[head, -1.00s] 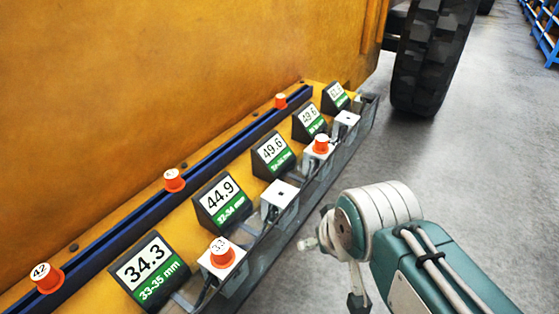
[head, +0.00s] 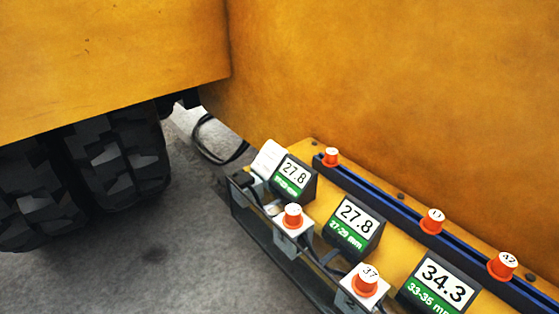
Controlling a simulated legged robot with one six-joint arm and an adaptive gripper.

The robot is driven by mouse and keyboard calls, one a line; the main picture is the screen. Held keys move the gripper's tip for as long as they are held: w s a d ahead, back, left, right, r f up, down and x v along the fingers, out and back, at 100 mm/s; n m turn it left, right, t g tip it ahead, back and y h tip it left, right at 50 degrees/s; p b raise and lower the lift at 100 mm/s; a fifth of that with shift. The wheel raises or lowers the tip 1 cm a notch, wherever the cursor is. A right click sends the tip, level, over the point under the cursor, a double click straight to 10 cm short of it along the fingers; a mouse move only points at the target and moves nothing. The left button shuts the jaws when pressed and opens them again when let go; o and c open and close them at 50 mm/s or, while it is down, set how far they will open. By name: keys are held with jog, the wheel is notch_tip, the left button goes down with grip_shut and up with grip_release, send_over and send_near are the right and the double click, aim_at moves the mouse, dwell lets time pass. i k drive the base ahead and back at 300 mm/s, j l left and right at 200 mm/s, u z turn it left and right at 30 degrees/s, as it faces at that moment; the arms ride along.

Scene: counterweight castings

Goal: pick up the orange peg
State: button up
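Several orange pegs with white numbered tops are in the head view; which one the task means I cannot tell. Three stand along the blue rail: one at the far end (head: 331,159), a middle one (head: 433,222) and a peg marked 42 (head: 502,267) at the right. Two more sit on white block fixtures below the displays: one peg (head: 293,217) at the left and a peg marked 37 (head: 365,283) nearer the bottom. My gripper is outside the view.
Dark displays stand between rail and fixtures: one reading 27.8 (head: 293,173), another 27.8 (head: 355,221), and one reading 34.3 (head: 443,282). A yellow body wall (head: 380,90) rises behind the rail. Large black tyres (head: 110,165) stand at left. Grey floor (head: 150,270) is clear at lower left.

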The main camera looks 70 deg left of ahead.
aim_at(330, 160)
jog(key=u, duration=2.35)
jog(key=i+j+z, duration=0.1)
jog(key=z, duration=0.35)
jog(key=i+j+z, duration=0.1)
jog(key=z, duration=0.35)
jog(key=i+j+z, duration=0.15)
jog(key=j, duration=0.3)
jog(key=i+j+z, duration=0.2)
jog(key=j, duration=0.3)
jog(key=i+j+z, duration=0.15)
jog(key=j, duration=0.35)
jog(key=j+z, duration=0.15)
jog(key=j, duration=0.3)
jog(key=i+j, duration=0.1)
jog(key=j, duration=0.85)
jog(key=i, duration=0.05)
